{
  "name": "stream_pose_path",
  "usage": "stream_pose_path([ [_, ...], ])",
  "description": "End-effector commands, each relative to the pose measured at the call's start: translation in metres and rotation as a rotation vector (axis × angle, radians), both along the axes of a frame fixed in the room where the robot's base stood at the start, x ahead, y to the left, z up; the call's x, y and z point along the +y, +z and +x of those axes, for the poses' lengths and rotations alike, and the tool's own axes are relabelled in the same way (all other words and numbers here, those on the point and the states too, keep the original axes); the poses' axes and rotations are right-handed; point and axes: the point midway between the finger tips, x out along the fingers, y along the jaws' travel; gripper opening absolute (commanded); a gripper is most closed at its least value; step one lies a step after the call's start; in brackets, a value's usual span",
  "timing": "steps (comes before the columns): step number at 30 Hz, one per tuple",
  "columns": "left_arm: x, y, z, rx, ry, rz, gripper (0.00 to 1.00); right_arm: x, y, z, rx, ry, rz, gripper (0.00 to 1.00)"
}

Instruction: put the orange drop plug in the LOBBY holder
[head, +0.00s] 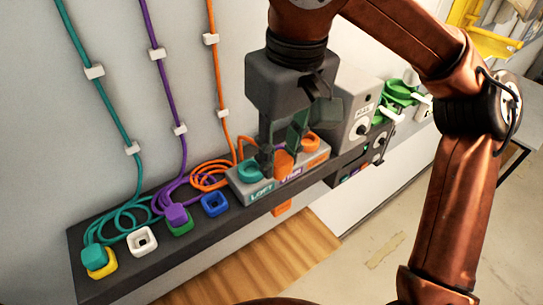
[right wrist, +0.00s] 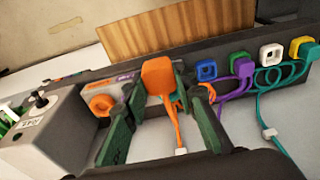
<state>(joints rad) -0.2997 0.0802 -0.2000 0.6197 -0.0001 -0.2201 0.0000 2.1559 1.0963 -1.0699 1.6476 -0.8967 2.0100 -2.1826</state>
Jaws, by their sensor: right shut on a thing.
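My right gripper (head: 284,155) is shut on the orange drop plug (head: 284,164), over the middle of the grey holder block (head: 240,188). In the right wrist view the orange plug (right wrist: 158,76) is between the two green finger pads, with its orange cord trailing toward the camera. The block has a teal ring, and an orange ring (head: 307,142) at its right end. The orange ring also shows in the right wrist view (right wrist: 102,103). The teal label reads LOFT; the purple and orange labels are too small or covered to read. Whether the plug touches the block is hidden. My left gripper is not in view.
The dark shelf (head: 80,268) carries a teal plug (head: 94,256) at a yellow socket, a white socket (head: 142,241), a purple plug (head: 177,214) at a green socket, and an empty blue socket (head: 214,204). A grey box (head: 350,92) with a knob stands right of the holder.

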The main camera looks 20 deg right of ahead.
Motion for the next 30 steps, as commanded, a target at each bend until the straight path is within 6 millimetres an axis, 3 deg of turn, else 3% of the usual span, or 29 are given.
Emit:
stream_pose_path([
  [15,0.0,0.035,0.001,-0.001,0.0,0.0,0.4,-0.032,0.002,0.038,0.002,-0.002,0.0,0.01],
  [30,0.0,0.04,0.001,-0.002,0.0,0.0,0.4,-0.062,0.0,0.075,0.0,-0.004,0.0,0.01],
])
